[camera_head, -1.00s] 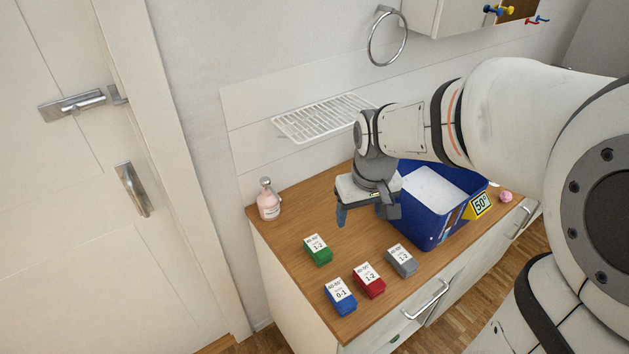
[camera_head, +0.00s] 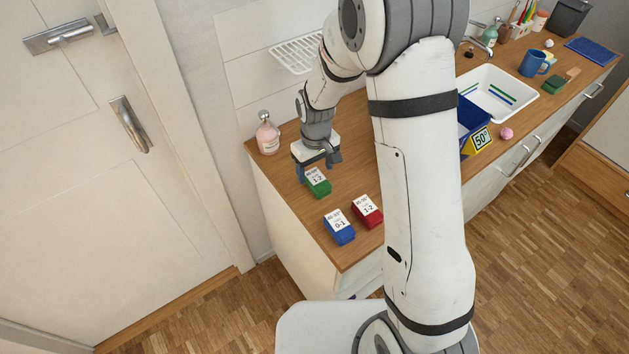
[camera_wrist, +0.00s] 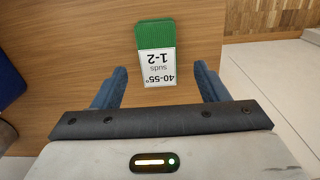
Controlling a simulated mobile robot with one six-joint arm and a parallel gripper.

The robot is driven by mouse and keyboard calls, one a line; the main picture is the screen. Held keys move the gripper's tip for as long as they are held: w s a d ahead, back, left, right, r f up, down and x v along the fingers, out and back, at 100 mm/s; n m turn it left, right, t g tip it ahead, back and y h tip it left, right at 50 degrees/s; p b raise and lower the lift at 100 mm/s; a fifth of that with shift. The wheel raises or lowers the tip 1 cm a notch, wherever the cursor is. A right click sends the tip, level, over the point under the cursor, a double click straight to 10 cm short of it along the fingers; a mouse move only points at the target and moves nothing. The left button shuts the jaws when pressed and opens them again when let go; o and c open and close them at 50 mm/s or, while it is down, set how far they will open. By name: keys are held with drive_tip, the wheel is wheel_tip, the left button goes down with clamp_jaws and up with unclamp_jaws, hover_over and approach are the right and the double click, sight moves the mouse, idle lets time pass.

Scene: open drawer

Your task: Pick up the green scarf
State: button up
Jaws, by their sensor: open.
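The green scarf (camera_head: 318,187) lies folded on the wooden counter, with a white label reading "1-2" around part of it. It also shows in the wrist view (camera_wrist: 154,36), ahead of my gripper and roughly centred between the finger lines. My gripper (camera_head: 318,170) is above the counter just behind the scarf. In the wrist view the two blue fingers of my gripper (camera_wrist: 160,82) are spread apart with nothing held between them. The scarf's labelled end reaches close to the gap between the fingertips; I cannot tell the height difference exactly.
A blue folded cloth (camera_head: 340,232) and a red one (camera_head: 367,212) lie nearer the counter's front edge. A pink bottle (camera_head: 267,138) stands at the left. A blue bin (camera_head: 470,117) is partly hidden behind my arm. The grey cloth is not visible now.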

sight(316, 178)
drive_tip(key=shift+f+p, duration=0.35)
drive_tip(key=shift+f, duration=1.55)
drive_tip(key=c, duration=1.1)
